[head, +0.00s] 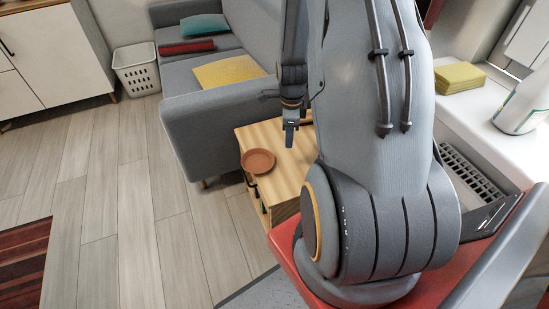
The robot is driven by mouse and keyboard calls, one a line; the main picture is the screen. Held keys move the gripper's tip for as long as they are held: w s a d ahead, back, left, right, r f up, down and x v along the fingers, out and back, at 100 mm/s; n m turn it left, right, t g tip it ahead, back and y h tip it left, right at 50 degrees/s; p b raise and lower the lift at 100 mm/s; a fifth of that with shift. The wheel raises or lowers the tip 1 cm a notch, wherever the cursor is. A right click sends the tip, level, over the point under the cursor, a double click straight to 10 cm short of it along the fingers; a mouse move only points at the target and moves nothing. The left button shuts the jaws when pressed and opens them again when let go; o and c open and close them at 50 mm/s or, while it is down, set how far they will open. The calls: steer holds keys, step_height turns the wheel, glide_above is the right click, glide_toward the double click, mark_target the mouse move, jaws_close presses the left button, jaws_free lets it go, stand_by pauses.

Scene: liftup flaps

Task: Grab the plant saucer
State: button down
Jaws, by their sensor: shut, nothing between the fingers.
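The plant saucer (258,161) is a round terracotta dish. It lies near the left edge of a light wooden side table (290,165). My gripper (289,140) points down over the table, to the right of the saucer and apart from it in the picture. Its fingers look closed together, with nothing held. My large grey arm hides the right part of the table.
A grey sofa (205,125) with a yellow cushion (229,71) stands behind the table. A white basket (138,72) stands on the floor at the back left. A white sill (480,110) holds yellow cloths (459,78).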

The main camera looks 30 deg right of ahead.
mark_target(272, 161)
step_height(272, 161, down, 9)
steer(key=shift+s+d+f+b, duration=0.1)
steer(key=shift+f+b, duration=0.1)
steer(key=shift+b, duration=0.15)
steer(key=shift+w+a+f, duration=0.15)
steer(key=shift+w+a, duration=0.35)
steer(key=shift+a, duration=0.1)
steer(key=shift+w+a+f, duration=0.15)
steer(key=shift+w+a, duration=0.3)
steer(key=shift+a, duration=0.15)
steer(key=shift+w+a, duration=0.3)
steer(key=shift+a, duration=0.1)
steer(key=shift+w+a, duration=0.65)
steer(key=shift+a, duration=0.15)
